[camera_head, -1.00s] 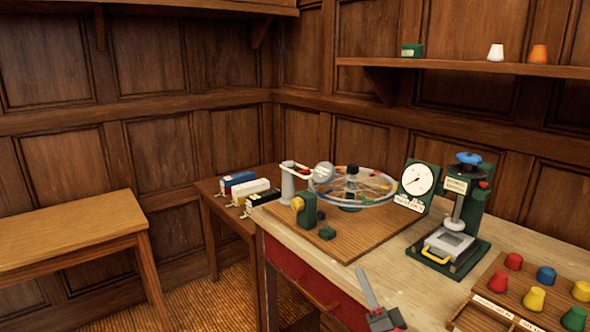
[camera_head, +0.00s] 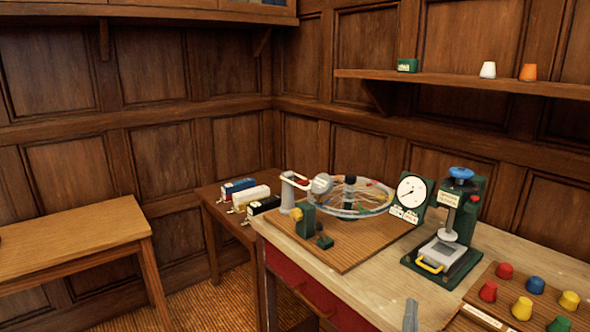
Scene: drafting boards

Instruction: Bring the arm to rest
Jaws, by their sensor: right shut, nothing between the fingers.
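My right gripper (camera_head: 410,315) shows only as a grey tip at the bottom edge, over the front of the pale wooden worktop (camera_head: 375,285). It is shut and holds nothing that I can see. The rest of it and its arm are below the picture. It is apart from the green press (camera_head: 445,252) behind it. My left gripper and arm are not in view.
A board (camera_head: 345,258) carries a clear wheel (camera_head: 370,200); a dial gauge (camera_head: 410,195) stands beside it. Coloured knobs sit on a wooden tray (camera_head: 480,318) at right. A side table (camera_head: 205,192) holds three boxes. The left table (camera_head: 70,245) is mostly clear.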

